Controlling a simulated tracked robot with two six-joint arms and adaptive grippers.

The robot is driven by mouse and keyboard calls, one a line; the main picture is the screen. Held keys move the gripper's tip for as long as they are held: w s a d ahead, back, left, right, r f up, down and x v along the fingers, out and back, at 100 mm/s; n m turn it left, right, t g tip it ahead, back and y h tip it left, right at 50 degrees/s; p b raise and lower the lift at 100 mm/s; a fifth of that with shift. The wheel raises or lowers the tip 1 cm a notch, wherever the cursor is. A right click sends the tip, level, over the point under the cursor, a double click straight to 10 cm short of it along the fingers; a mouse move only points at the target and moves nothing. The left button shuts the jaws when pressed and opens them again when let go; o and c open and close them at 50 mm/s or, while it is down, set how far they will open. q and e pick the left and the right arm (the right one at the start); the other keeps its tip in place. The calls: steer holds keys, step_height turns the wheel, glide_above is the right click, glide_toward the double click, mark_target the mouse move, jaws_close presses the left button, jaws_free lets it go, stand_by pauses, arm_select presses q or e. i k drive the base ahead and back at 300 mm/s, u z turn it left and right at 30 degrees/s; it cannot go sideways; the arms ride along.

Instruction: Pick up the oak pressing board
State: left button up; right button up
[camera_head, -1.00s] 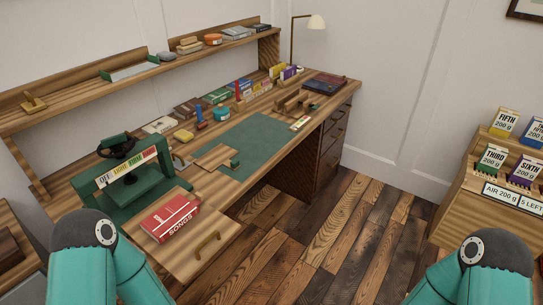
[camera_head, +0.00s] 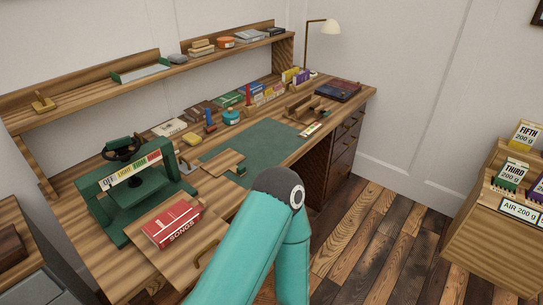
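I cannot tell for sure which wooden piece is the oak pressing board. A small flat wooden board (camera_head: 222,161) lies on the desk at the near left corner of the green mat. A larger wooden board (camera_head: 132,240) with a brass handle sits at the desk's front, with a red SONGS book (camera_head: 173,223) on it. Neither gripper is in view. Only my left arm's teal links and dark elbow show, at the bottom centre, in front of the desk edge.
A green press (camera_head: 125,180) stands left of the red book. The green mat (camera_head: 262,143) is mostly clear. Books, boxes and a blue jar (camera_head: 231,117) line the desk's back, under a shelf (camera_head: 120,93). A wooden stand of packets (camera_head: 490,245) is at right.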

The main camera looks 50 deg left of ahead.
mark_target(226, 161)
steer(key=z, duration=0.3)
steer(key=i, duration=3.3)
steer(key=u, duration=2.85)
steer(key=i, duration=0.3)
steer(key=u, duration=1.85)
